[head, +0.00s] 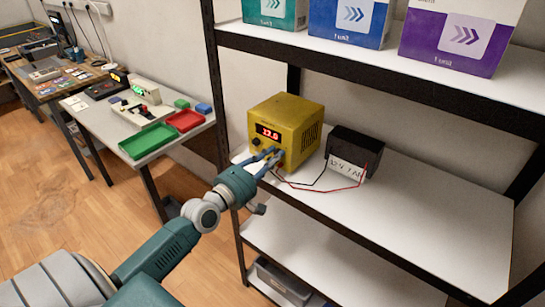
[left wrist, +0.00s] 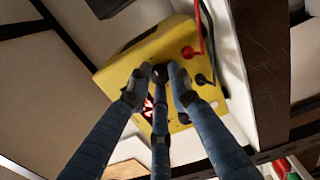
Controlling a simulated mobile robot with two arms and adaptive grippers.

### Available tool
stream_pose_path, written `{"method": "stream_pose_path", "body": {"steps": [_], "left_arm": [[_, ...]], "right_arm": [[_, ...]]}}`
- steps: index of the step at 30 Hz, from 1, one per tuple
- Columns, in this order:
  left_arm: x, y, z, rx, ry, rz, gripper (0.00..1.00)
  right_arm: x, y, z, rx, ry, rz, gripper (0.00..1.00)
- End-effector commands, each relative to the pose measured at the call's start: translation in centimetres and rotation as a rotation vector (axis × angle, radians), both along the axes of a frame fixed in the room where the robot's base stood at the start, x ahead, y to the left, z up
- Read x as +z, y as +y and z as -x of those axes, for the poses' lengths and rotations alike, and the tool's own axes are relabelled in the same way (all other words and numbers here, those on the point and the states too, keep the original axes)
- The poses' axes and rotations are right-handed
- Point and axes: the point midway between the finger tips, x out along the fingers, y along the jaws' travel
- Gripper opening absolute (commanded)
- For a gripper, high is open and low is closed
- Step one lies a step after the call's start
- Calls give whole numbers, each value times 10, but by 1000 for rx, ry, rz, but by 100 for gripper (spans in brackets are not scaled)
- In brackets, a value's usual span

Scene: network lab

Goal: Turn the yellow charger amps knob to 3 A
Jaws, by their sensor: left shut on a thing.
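The yellow charger (head: 299,122) stands upright on the shelf at its left end, with a red lit display (head: 268,133) whose digits are too small to read surely. One dark knob (head: 256,142) shows on the left of its front. My left gripper (head: 272,154) reaches the lower front, its fingers closed around another dark knob (left wrist: 160,73). In the left wrist view the charger (left wrist: 130,72) appears upside down and the fingers hide part of the display. The gripped knob's pointer and scale are hidden. My right gripper is out of view.
A black battery (head: 355,150) stands right of the charger, joined by red and black leads (head: 318,187). Plugs (left wrist: 201,79) sit close beside my fingers. A dark shelf post (head: 216,85) is left of the charger. The shelf board (head: 440,205) is clear at right.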

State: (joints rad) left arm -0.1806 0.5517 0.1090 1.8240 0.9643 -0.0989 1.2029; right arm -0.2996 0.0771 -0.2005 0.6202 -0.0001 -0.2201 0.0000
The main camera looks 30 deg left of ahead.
Motion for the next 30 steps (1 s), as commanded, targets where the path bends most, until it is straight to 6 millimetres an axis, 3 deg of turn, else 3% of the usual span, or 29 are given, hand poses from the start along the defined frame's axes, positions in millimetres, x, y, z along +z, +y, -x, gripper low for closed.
{"method": "stream_pose_path", "body": {"steps": [30], "left_arm": [[1, 0, 0, -1, -75, -962, 0]], "right_arm": [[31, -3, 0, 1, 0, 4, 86]]}}
